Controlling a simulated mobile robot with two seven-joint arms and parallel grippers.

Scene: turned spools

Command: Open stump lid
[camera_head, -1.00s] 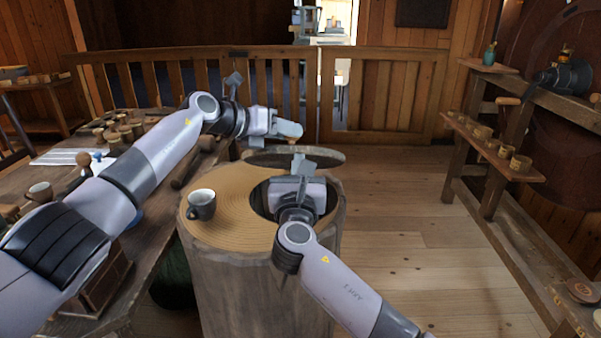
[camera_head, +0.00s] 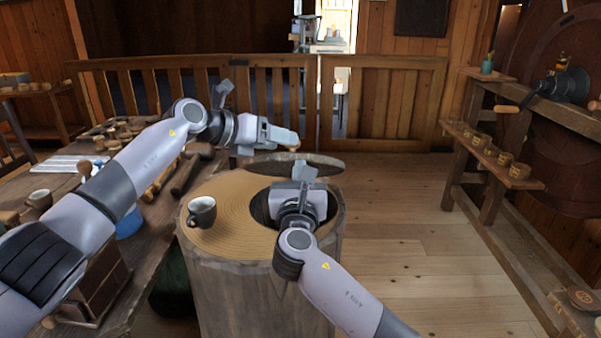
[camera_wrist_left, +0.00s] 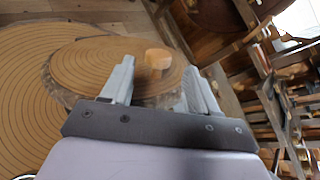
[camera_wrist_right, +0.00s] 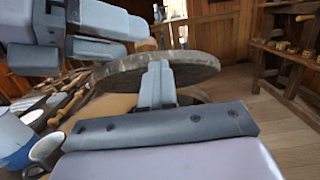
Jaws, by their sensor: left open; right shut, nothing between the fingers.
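The stump (camera_head: 262,290) stands in front of me, with a ringed top and a dark opening (camera_head: 260,208). Its round lid (camera_head: 325,164) is raised off the opening at the back; its rim and disc also show in the right wrist view (camera_wrist_right: 195,68). A wooden knob (camera_wrist_left: 157,58) sits on the lid. My left gripper (camera_head: 288,138) is open at the knob, which shows between its fingers in the left wrist view. My right gripper (camera_head: 303,172) is shut and empty over the opening, its fingertips close against the lid; contact is unclear.
A dark mug (camera_head: 202,211) stands on the stump's top, left of the opening. The left workbench (camera_head: 75,230) holds tools, another mug (camera_head: 40,200) and a blue vessel (camera_head: 128,222). A shelf with several wooden cups (camera_head: 490,150) is at right. Floor right of the stump is clear.

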